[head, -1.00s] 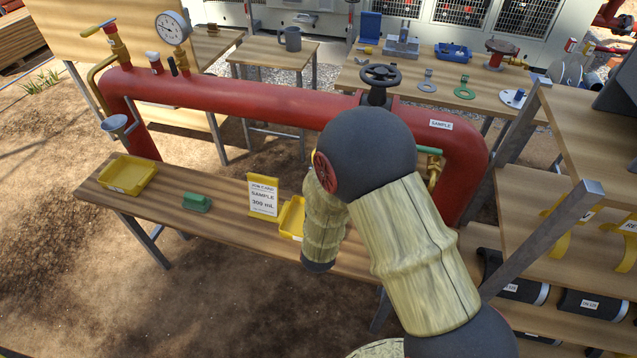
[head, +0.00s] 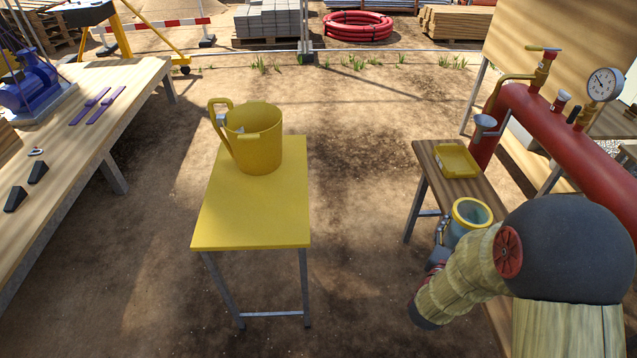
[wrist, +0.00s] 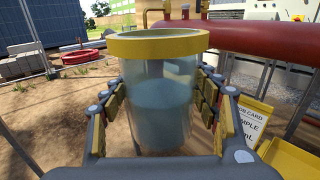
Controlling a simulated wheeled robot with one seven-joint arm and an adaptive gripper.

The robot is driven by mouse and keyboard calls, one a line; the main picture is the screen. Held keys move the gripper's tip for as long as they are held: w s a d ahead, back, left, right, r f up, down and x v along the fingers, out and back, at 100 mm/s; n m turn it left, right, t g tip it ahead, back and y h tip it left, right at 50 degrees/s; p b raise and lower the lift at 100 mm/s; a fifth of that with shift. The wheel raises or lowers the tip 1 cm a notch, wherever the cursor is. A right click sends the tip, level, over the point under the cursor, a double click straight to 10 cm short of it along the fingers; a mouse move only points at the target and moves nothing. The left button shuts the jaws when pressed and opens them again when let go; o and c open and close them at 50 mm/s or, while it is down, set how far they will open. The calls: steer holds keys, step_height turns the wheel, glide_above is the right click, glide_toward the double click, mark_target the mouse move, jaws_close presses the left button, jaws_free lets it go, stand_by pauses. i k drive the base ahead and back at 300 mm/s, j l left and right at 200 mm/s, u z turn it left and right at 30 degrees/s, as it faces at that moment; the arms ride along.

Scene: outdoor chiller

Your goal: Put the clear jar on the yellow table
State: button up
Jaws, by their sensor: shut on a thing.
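The clear jar (wrist: 160,95) has a yellow rim and pale bluish contents that look like liquid. It stands upright between the fingers of my gripper (wrist: 163,112), which is shut on it. In the head view the jar (head: 468,218) shows at the right, partly hidden by my arm, near the left edge of the wooden bench. My gripper (head: 441,243) is mostly hidden there by my arm. The yellow table (head: 250,215) stands left of the jar, apart from it. A yellow jug (head: 253,140) with a handle stands on its back part; the front part is bare.
The wooden bench (head: 428,165) bears a yellow tray (head: 457,161). A red pipe (head: 545,120) with a gauge (head: 604,84) runs behind it. A long wooden table (head: 95,130) with tools stands at the left. Bare ground lies between the yellow table and the bench.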

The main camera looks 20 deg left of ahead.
mark_target(253, 213)
steer(key=i+j+u, duration=0.25)
steer(key=i+u, duration=0.6)
steer(key=i, duration=0.3)
